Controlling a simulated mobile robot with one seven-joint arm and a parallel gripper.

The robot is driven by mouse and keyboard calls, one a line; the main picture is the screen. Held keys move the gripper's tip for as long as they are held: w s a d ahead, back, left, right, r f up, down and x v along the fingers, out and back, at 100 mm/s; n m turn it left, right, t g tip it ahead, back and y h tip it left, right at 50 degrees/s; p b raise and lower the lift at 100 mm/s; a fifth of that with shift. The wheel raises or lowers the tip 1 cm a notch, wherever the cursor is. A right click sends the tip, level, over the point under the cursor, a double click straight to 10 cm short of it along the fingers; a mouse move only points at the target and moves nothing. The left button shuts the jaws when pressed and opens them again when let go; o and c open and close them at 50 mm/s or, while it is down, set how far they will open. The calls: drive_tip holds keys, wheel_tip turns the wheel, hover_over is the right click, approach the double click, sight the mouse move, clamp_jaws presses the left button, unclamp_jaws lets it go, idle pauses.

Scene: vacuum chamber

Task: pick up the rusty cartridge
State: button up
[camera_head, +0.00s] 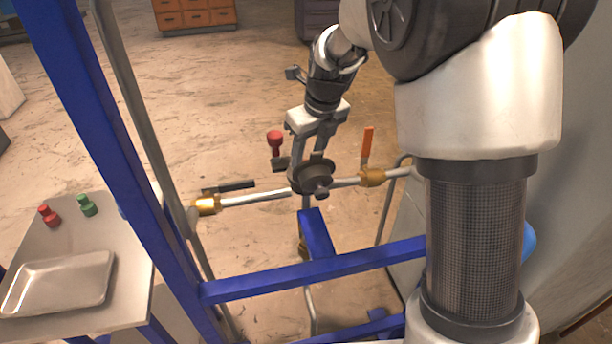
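A dark brown, round part with a short knob on its near side (312,180), which looks like the rusty cartridge, sits in the pipe line between two valves. My gripper (308,162) reaches down to it from above and behind. Its two fingers are spread apart, with their tips at the far upper side of the brown part. The tips are partly hidden by the part, so I cannot tell whether they grip it or only stand around it.
A pipe with an orange-handled valve (367,150) at right and a black-handled valve (228,187) at left flanks the part. A red knob (275,140) stands close by. Blue frame bars (310,276) cross in front. At left, a table (135,255) holds a metal tray (60,255), red and green pieces.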

drive_tip(key=shift+w+f, duration=0.15)
drive_tip(key=shift+f, duration=0.4)
clamp_jaws()
drive_tip(key=shift+r, duration=0.1)
